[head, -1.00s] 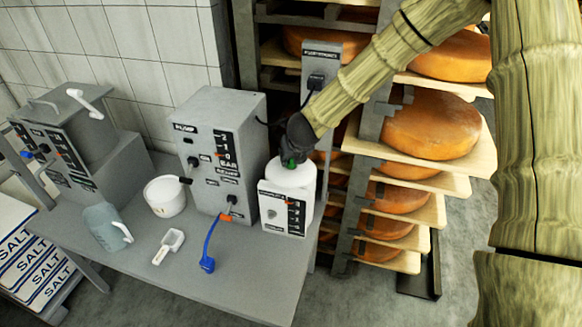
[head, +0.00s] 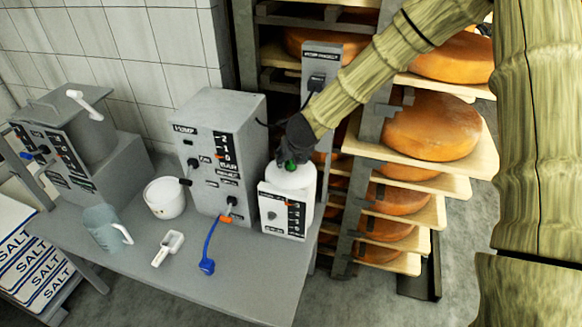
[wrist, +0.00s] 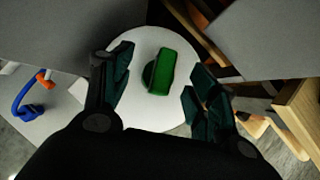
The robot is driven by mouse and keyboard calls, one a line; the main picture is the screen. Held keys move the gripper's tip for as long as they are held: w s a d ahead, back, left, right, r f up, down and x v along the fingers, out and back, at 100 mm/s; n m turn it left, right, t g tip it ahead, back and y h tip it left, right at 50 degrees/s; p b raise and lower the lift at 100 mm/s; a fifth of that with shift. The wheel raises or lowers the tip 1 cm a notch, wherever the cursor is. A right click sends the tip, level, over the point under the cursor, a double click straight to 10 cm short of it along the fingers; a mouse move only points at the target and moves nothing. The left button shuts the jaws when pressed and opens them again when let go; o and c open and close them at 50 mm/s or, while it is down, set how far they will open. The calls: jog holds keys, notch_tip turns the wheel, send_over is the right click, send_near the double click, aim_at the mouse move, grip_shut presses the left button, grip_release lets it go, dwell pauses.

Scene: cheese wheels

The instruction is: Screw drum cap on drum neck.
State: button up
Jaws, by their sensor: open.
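The green drum cap (head: 290,166) is on top of the white drum (head: 298,178), at its neck. The neck itself is hidden by the cap, so I cannot tell how it sits on the thread. In the wrist view the cap (wrist: 160,72) shows a raised green bar over a rounder green part, on the white drum top (wrist: 142,112). My gripper (wrist: 158,88) is open, with one finger on each side of the cap and a clear gap to both. In the head view my gripper (head: 294,148) is just above the cap.
A grey pump box (head: 215,150) stands left of the drum, and a small labelled box (head: 284,210) stands in front of it. A blue hose (head: 208,245), white scoop (head: 168,247) and white pot (head: 165,197) are on the table. Cheese shelves (head: 425,150) rise behind, right.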

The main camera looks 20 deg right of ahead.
jog(key=v, duration=1.1)
jog(key=shift+s, duration=0.2)
jog(key=shift+r, duration=0.15)
